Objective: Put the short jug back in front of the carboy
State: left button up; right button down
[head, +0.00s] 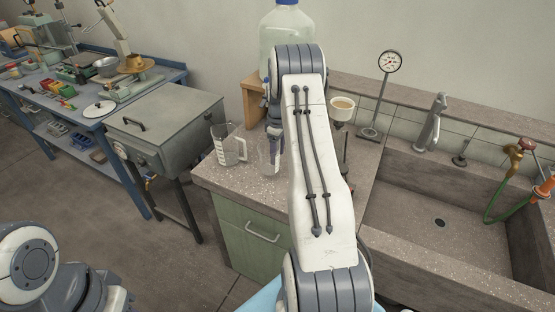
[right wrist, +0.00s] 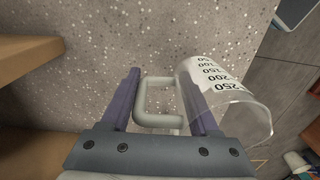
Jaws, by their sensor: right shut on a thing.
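The carboy (head: 283,42), large, translucent and blue-capped, stands on a wooden stand (head: 254,101) at the back of the bench. My right gripper (head: 272,140) is in front of the stand, partly hidden by my arm. In the right wrist view my right gripper (right wrist: 160,105) is shut on the pale handle of a clear jug (right wrist: 225,95) with black graduation marks, seemingly the short jug. My left gripper is out of view.
A funnel on a stand (head: 342,108) and a dial gauge (head: 389,63) are to the right, before the sink (head: 440,205). The bench front (head: 240,187) is clear.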

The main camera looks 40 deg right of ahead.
aim_at(278, 161)
notch_tip(278, 161, down, 4)
jog(key=shift+r+p, duration=0.25)
jog(key=shift+p, duration=0.15)
jog(key=shift+f, duration=0.2)
jog(key=shift+c, duration=0.6)
grip_release()
jog(key=shift+r, duration=0.1)
